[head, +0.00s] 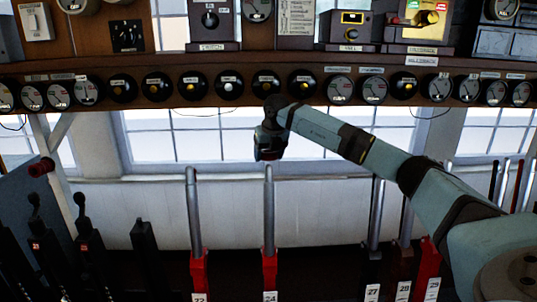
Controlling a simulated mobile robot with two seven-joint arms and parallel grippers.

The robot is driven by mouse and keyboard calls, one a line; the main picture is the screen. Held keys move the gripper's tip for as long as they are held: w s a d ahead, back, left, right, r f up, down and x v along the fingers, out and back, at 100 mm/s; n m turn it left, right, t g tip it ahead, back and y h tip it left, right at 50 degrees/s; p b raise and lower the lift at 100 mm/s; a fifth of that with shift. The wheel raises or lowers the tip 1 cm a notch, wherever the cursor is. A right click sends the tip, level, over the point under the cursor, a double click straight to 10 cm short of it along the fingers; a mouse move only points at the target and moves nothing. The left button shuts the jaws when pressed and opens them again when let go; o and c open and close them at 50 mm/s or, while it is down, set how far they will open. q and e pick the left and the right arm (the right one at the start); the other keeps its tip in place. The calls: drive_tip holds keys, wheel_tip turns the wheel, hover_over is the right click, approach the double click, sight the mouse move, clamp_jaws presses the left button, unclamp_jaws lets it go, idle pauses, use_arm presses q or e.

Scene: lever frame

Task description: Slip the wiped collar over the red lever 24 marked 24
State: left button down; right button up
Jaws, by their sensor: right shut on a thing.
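The red lever 24 (269,268) stands upright near the middle, with a bare steel handle (268,205) and a white plate marked 24 (270,296) at its foot. My right gripper (268,157) comes in from the right and points down just above the top of that handle. It is shut on a small dark piece with a little red on it, taken to be the collar; the fingers mostly hide it. I cannot tell whether it touches the handle's top. My left gripper is out of view.
Red lever 22 (199,272) stands to the left. Levers 27 (374,260), 28 (403,255) and 29 (427,265) stand to the right under my arm. Black levers (82,235) stand at left. A wooden instrument shelf (200,112) spans above the gripper.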

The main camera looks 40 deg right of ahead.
sight(270, 166)
drive_tip(key=shift+f, duration=0.2)
idle(0.5)
drive_tip(key=shift+s+a+f+b, duration=0.1)
drive_tip(key=shift+f+b, duration=0.4)
drive_tip(key=shift+f, duration=0.45)
drive_tip(key=shift+s+a+f+b, duration=0.15)
drive_tip(key=shift+f+b, duration=0.3)
drive_tip(key=shift+f, duration=0.45)
drive_tip(key=shift+s+a+f+b, duration=0.1)
drive_tip(key=shift+f+b, duration=0.4)
drive_tip(key=shift+f, duration=0.45)
drive_tip(key=o, duration=0.9)
drive_tip(key=shift+o, duration=0.6)
drive_tip(key=shift+r, duration=0.1)
drive_tip(key=p+v, duration=0.5)
drive_tip(key=v, duration=0.3)
drive_tip(key=shift+r, duration=0.4)
